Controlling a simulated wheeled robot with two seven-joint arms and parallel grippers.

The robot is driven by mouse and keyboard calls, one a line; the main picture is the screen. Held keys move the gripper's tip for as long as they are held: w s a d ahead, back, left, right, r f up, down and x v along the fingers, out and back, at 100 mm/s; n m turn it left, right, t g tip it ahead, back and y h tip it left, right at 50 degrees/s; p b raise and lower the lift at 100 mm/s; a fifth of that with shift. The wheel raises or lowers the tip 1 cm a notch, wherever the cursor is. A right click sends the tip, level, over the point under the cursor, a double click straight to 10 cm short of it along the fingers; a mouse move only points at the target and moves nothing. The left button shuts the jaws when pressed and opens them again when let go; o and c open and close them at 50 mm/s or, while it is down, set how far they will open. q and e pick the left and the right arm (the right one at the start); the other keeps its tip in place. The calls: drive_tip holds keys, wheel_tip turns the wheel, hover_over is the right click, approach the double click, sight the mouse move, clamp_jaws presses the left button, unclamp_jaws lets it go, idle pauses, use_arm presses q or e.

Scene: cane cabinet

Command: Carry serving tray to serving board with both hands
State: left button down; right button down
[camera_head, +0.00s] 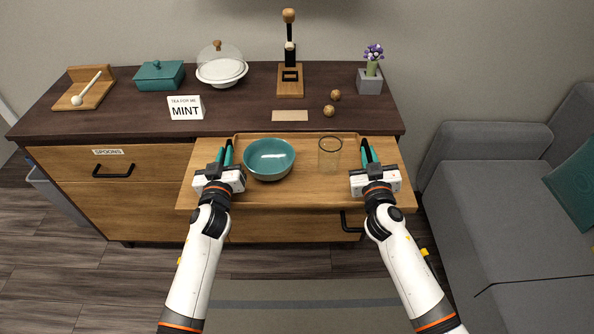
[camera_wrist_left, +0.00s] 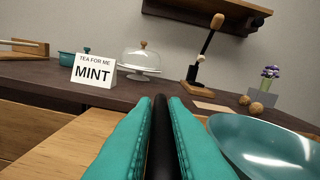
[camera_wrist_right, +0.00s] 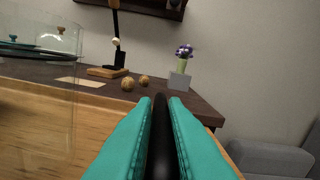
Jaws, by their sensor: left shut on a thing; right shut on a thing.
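The light wooden serving tray (camera_head: 314,150) is between my two grippers, its back rim near the cabinet's front edge. A teal bowl (camera_head: 270,160) and a clear glass (camera_head: 329,154) stand on it. The wide wooden serving board (camera_head: 300,201) juts out from the cabinet front and lies under the tray area. I cannot tell whether the tray touches it. My left gripper (camera_head: 225,158) is shut on a dark tray handle, which shows between its teal fingers in the left wrist view (camera_wrist_left: 162,140). My right gripper (camera_head: 369,158) is shut on the other dark handle, seen in the right wrist view (camera_wrist_right: 160,140).
The dark cabinet top (camera_head: 235,112) holds a MINT sign (camera_head: 186,107), a teal lidded dish (camera_head: 159,75), a domed cake stand (camera_head: 221,67), a wooden stand (camera_head: 290,80), small brown balls (camera_head: 329,110) and a flower pot (camera_head: 369,80). A grey sofa (camera_head: 500,170) is at right.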

use_arm(q)
drive_tip(key=shift+a+f, duration=0.25)
drive_tip(key=shift+f, duration=0.05)
use_arm(e)
drive_tip(key=shift+d+f, duration=0.2)
drive_tip(key=shift+f, duration=0.3)
use_arm(q)
drive_tip(key=c, duration=1.7)
unclamp_jaws()
drive_tip(key=shift+r, duration=0.1)
use_arm(e)
drive_tip(key=c, duration=1.7)
unclamp_jaws()
drive_tip(key=shift+r, duration=0.15)
use_arm(q)
drive_tip(key=shift+o, duration=1.2)
use_arm(e)
drive_tip(key=shift+o, duration=1.2)
use_arm(q)
drive_tip(key=shift+d, duration=0.15)
use_arm(e)
drive_tip(key=shift+a, duration=0.1)
